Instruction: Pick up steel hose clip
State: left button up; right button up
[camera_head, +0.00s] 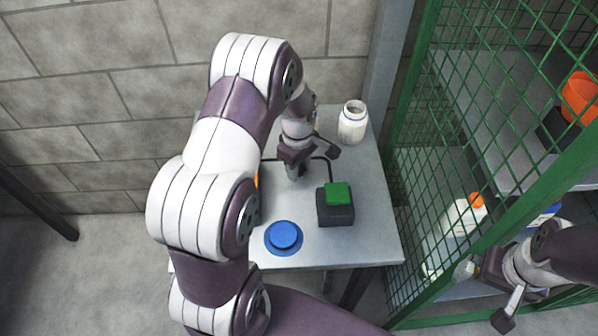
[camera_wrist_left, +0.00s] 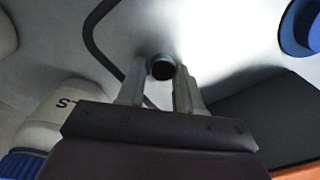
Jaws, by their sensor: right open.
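The steel hose clip (camera_wrist_left: 161,68) is a small round ring with a dark opening, between my left fingertips in the left wrist view. My left gripper (camera_wrist_left: 160,80) has its fingers close on either side of the clip and appears shut on it. In the head view my left gripper (camera_head: 309,166) is over the back of the grey table (camera_head: 365,235), and I cannot make out the clip there. How far the clip is from the tabletop is hard to tell. My right gripper (camera_head: 488,293) is open and empty at the lower right, beside the green mesh cage.
A white jar (camera_head: 352,124) stands behind the left gripper. A black box with a green button (camera_head: 338,193) and a blue round object (camera_head: 284,237) are nearer. A black cable (camera_head: 331,168) crosses the table. The green mesh cage (camera_head: 440,130) bounds the right side.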

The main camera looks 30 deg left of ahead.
pick_arm(q)
jog(key=shift+r, duration=0.1)
jog(key=shift+c, duration=0.2)
jog(key=shift+r, duration=0.4)
notch_tip(320, 180, up, 3)
jog(key=shift+w+f, duration=0.1)
jog(key=shift+f, duration=0.05)
jog(key=d+r, duration=0.7)
jog(key=d, duration=0.4)
jog(key=shift+d+r+p, duration=0.15)
jog(key=shift+d+p, duration=0.2)
jog(key=shift+p, duration=0.05)
